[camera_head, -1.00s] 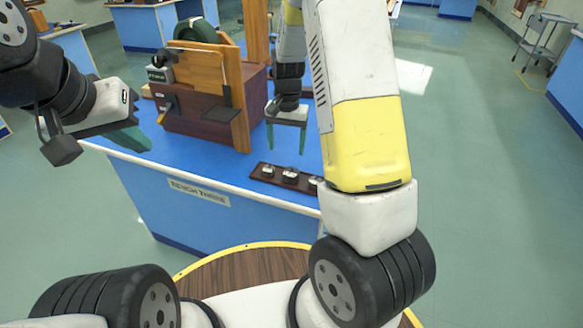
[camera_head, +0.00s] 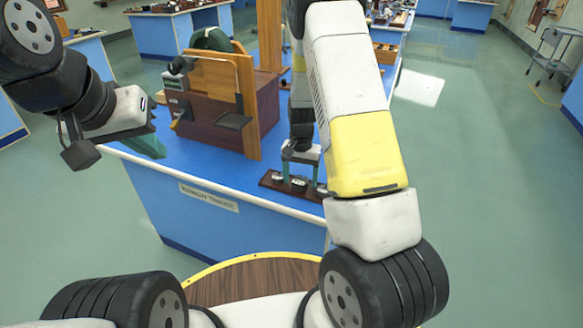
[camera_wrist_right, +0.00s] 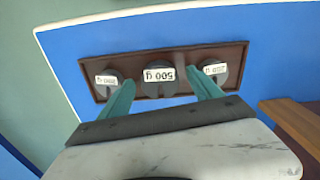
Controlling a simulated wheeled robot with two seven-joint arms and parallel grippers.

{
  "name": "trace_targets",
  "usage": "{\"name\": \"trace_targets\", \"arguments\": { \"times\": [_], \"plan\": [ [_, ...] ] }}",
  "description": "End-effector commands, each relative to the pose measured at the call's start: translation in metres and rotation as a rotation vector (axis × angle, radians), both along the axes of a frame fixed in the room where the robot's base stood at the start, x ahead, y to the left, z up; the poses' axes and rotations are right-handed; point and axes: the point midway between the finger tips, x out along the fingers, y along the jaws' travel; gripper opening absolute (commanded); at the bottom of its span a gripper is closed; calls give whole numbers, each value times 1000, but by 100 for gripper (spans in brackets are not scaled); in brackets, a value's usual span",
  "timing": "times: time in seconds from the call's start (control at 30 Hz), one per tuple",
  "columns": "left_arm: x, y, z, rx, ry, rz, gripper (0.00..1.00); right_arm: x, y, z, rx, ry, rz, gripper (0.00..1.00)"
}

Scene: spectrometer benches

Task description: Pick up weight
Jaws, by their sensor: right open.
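A dark brown tray (camera_wrist_right: 240,53) holds three round grey weights in a row. The middle weight (camera_wrist_right: 152,85) carries a label reading 500 g and is the largest. A smaller weight stands on either side, the left one (camera_wrist_right: 107,80) and the right one (camera_wrist_right: 214,72), their labels hard to read. The tray's left end (camera_head: 267,181) also shows in the head view. My right gripper (camera_wrist_right: 160,82) is open, its green fingers pointing at the tray on either side of the middle weight. I cannot tell whether they touch it. My left gripper (camera_head: 148,146) hangs over the bench's left edge, its jaw opening unclear.
The tray lies near the front edge of the blue bench (camera_head: 215,175). A wooden instrument (camera_head: 220,100) stands on the bench, left of my right gripper. A brown wooden edge (camera_wrist_right: 295,125) shows at right in the wrist view. Other benches stand behind.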

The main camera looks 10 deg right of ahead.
Motion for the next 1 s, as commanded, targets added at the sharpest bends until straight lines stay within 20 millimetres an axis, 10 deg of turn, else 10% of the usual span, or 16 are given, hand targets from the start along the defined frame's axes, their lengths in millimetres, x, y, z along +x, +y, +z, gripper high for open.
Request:
{"name": "trace_targets", "arguments": {
  "times": [0.43,1.0],
  "plan": [
    [0,0,0,0,0,0,0,0,0,0,0,0,0,0],
    [0,0,0,0,0,0,0,1,0,14,1,-4,0,0]
  ]
}}
